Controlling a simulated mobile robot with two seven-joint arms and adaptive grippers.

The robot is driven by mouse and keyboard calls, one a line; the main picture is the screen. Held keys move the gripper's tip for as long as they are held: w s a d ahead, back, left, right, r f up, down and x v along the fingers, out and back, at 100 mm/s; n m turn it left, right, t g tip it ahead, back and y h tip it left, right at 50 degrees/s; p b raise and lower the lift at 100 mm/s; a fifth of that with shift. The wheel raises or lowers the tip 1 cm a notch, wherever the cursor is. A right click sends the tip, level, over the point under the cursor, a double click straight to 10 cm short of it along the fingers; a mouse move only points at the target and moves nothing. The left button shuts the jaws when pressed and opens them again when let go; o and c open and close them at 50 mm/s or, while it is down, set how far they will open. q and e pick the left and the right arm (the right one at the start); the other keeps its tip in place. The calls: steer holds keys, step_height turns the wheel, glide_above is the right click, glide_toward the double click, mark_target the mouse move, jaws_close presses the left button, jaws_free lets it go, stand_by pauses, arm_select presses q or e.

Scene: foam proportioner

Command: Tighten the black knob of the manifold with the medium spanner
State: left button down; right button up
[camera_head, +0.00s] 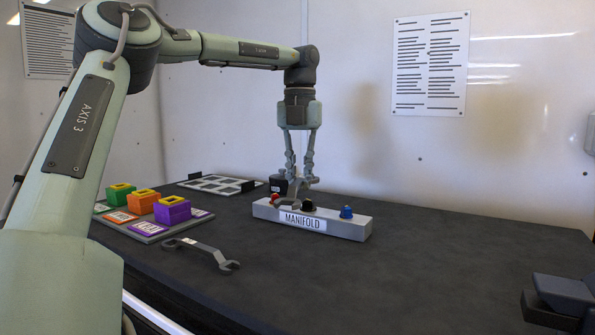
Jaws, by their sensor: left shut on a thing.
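The manifold (345,228) is a pale grey block lying on the dark table, with a white label. On its top sit a red knob (275,198) at the left, the black knob (308,205) in the middle and a blue knob (346,212) at the right. My left gripper (298,182) points down just above the manifold, shut on a grey spanner (288,204). The spanner's head is low over the block between the red and black knobs; I cannot tell if it touches the black knob. My right gripper is at most a dark part at the lower right edge.
Another grey spanner (205,251) lies on the table in front. A tray (133,229) at the left holds green, orange and purple blocks. The table right of the manifold is clear.

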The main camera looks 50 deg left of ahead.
arm_select(q)
steer(key=shift+f, duration=3.25)
steer(key=a+m, duration=0.1)
steer(key=s+a+m, duration=0.1)
steer(key=m, duration=0.1)
steer(key=shift+s+a, duration=0.1)
steer(key=shift+a, duration=0.1)
steer(key=a+m, duration=0.2)
steer(key=shift+s+m, duration=0.25)
steer(key=shift+m, duration=0.05)
steer(key=a+m, duration=0.2)
steer(key=m, duration=0.1)
steer(key=shift+a, duration=0.2)
steer(key=shift+w+a+m, duration=0.2)
steer(key=shift+a+m, duration=0.8)
steer(key=shift+m, duration=0.2)
arm_select(e)
steer(key=shift+w, duration=0.1)
